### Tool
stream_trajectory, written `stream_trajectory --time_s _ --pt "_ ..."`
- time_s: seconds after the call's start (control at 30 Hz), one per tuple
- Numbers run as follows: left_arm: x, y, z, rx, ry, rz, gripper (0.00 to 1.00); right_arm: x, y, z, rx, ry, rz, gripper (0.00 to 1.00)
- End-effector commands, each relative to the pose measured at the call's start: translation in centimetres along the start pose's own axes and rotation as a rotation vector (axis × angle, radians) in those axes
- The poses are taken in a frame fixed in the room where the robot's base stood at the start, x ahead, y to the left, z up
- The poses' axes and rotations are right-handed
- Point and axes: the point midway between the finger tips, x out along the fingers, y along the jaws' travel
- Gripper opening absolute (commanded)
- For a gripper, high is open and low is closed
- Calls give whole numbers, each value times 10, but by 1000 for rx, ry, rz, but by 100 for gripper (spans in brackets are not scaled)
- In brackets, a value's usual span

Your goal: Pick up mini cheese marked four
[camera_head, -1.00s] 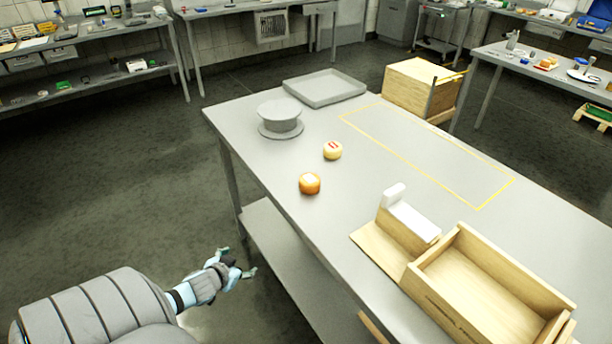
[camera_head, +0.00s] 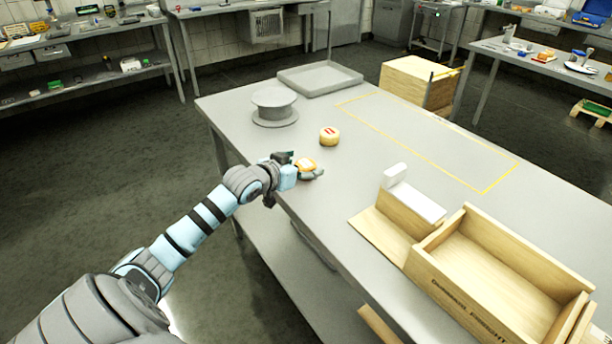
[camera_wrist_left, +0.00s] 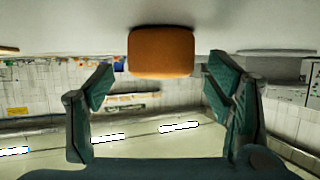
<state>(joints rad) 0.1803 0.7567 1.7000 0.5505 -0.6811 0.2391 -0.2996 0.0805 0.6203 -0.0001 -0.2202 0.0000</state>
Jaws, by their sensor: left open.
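A small orange cheese (camera_head: 305,164) with a pale top label stands near the left edge of the grey table (camera_head: 350,190). I cannot read its mark. My left gripper (camera_head: 303,172) is at this cheese, with its fingers open on either side in the head view. In the left wrist view the orange cheese (camera_wrist_left: 160,52) lies ahead, between the lines of the open fingers (camera_wrist_left: 162,85), and nothing is clamped. A paler yellow cheese (camera_head: 329,138) with a red mark on top stands a little behind it. My right gripper is not in view.
A grey round stand (camera_head: 274,105) and a shallow grey tray (camera_head: 319,78) are at the table's back left. A yellow outline (camera_head: 430,145) marks bare tabletop. A wooden crate (camera_head: 500,280) and a wooden holder with a white block (camera_head: 412,195) stand at the front right.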

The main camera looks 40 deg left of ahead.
Motion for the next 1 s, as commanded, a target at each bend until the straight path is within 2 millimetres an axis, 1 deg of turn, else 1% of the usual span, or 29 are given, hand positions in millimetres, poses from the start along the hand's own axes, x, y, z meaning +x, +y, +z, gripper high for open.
stream_trajectory --time_s 0.03,0.1,0.3,0.37,0.6,0.67,0.87,1.0 --pt "10 0 3 -6 1 -1 73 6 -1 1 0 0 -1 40" --pt "17 0 3 -3 -1 -1 73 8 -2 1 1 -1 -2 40" --pt "18 0 1 2 -2 -1 73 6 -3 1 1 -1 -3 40" --pt "18 0 1 2 -2 -1 65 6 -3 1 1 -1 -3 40" --pt "18 0 1 3 -2 -1 27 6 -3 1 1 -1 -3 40" --pt "18 0 1 2 -2 -1 18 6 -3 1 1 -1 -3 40" --pt "18 0 1 2 -2 -1 18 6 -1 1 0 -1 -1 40" --pt "15 0 -7 3 0 -1 18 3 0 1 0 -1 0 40"
